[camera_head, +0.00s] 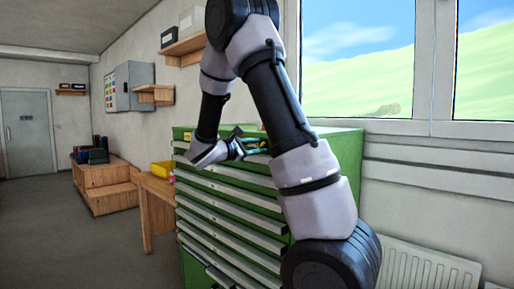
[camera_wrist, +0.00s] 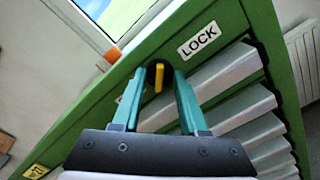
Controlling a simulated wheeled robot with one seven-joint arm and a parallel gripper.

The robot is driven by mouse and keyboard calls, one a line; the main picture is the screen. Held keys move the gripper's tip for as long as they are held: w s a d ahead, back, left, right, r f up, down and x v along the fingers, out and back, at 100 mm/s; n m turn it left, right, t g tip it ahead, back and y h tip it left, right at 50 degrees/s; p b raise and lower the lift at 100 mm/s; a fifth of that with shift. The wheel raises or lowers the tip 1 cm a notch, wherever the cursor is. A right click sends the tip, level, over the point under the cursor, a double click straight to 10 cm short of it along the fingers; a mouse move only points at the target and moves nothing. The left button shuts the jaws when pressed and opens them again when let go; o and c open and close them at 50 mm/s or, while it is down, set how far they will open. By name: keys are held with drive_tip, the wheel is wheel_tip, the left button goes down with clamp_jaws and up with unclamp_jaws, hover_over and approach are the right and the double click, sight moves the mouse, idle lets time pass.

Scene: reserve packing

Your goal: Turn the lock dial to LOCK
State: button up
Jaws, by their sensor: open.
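The lock dial (camera_wrist: 153,72) is a dark round knob with a yellow handle (camera_wrist: 158,78) on the green drawer cabinet (camera_head: 340,150). In the wrist view the handle stands nearly upright, at an angle to the direction of the white LOCK label (camera_wrist: 199,40) up and to its right. Another label (camera_wrist: 120,98) is mostly hidden behind the left finger. My gripper (camera_wrist: 160,76) is open, its teal fingers on either side of the handle. Whether they touch it I cannot tell. In the head view my gripper (camera_head: 245,146) is at the cabinet's upper part; the dial cannot be made out there.
Pale drawer fronts (camera_wrist: 240,75) jut out beside the dial. A window (camera_head: 358,60) and a radiator (camera_head: 430,270) are at the right. A wooden table (camera_head: 155,188) with a yellow bin (camera_head: 162,169) stands left of the cabinet. Open floor (camera_head: 70,245) lies at the left.

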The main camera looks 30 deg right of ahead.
drive_tip(key=v, duration=1)
drive_tip(key=shift+a, duration=0.4)
drive_tip(key=shift+s+d, duration=0.1)
drive_tip(key=shift+s, duration=0.1)
drive_tip(key=s+d+f+m+g+y, duration=0.25)
drive_tip(key=s+m+y, duration=0.2)
drive_tip(key=s, duration=0.35)
drive_tip(key=s+d+f+m+g+y, duration=0.1)
drive_tip(key=s+d+m+g+y, duration=0.3)
drive_tip(key=s, duration=0.4)
drive_tip(key=s+a+r+m+t+y, duration=0.3)
drive_tip(key=a+m+y, duration=0.1)
drive_tip(key=a+y, duration=0.1)
drive_tip(key=s+a+r+m+t+y, duration=0.2)
drive_tip(key=s+a+m+t+y, duration=0.1)
drive_tip(key=a, duration=0.4)
drive_tip(key=shift+s+r+m+t+y, duration=0.4)
drive_tip(key=shift+m+t+y, duration=0.35)
drive_tip(key=shift+y, duration=0.5)
